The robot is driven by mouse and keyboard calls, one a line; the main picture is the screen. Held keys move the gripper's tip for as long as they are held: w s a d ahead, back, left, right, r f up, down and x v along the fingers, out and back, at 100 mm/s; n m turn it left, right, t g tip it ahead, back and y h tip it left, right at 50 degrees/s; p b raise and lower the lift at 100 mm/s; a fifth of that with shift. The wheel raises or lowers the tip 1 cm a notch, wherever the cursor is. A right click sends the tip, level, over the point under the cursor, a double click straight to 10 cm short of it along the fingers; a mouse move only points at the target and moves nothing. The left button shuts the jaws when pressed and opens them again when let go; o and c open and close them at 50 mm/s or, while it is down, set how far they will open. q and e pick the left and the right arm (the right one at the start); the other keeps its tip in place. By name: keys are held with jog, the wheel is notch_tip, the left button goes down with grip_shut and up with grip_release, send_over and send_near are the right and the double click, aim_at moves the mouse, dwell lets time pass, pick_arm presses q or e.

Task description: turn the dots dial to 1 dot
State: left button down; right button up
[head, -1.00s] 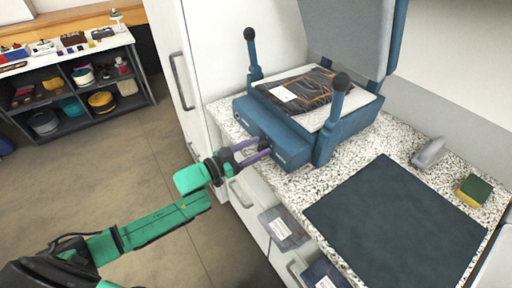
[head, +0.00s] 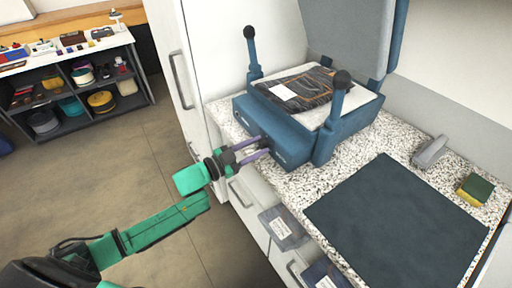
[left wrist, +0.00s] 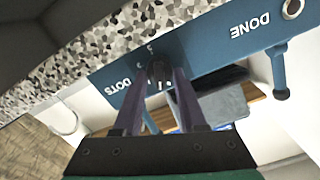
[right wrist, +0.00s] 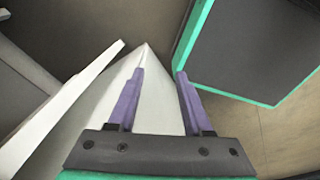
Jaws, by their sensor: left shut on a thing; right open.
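The blue press (head: 318,142) stands on the speckled counter, its lid raised. The dots dial (left wrist: 157,71) is a dark knob on its blue front, beside the printed word DOTS in the left wrist view. My left gripper (head: 266,147) reaches the press front from the left and is shut on the dial, one purple finger on each side. The fingers (left wrist: 159,82) and the dial's darkness hide where its pointer stands. My right gripper (right wrist: 160,75) is open and empty, away from the press; it does not show in the head view.
A dark garment with a white tag (head: 283,92) lies on the press bed. A dark mat (head: 395,222), a grey block (head: 430,152) and a yellow-green sponge (head: 475,189) are on the counter (head: 345,172). Drawers with handles are below. Shelves (head: 85,85) stand at the far left.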

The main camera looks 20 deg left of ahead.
pick_arm(q)
jog(key=m+b, duration=0.1)
jog(key=m, duration=0.2)
jog(key=shift+d+f+m, duration=0.1)
jog(key=shift+f+m, duration=0.05)
jog(key=shift+m, duration=0.25)
jog(key=shift+s+m+b, duration=0.1)
jog(key=shift+m+b, duration=0.6)
jog(key=shift+m, duration=1.1)
jog(key=shift+c, duration=2.3)
grip_release()
jog(key=v, duration=1.4)
jog(key=shift+s+b, duration=0.25)
jog(key=shift+b, duration=0.2)
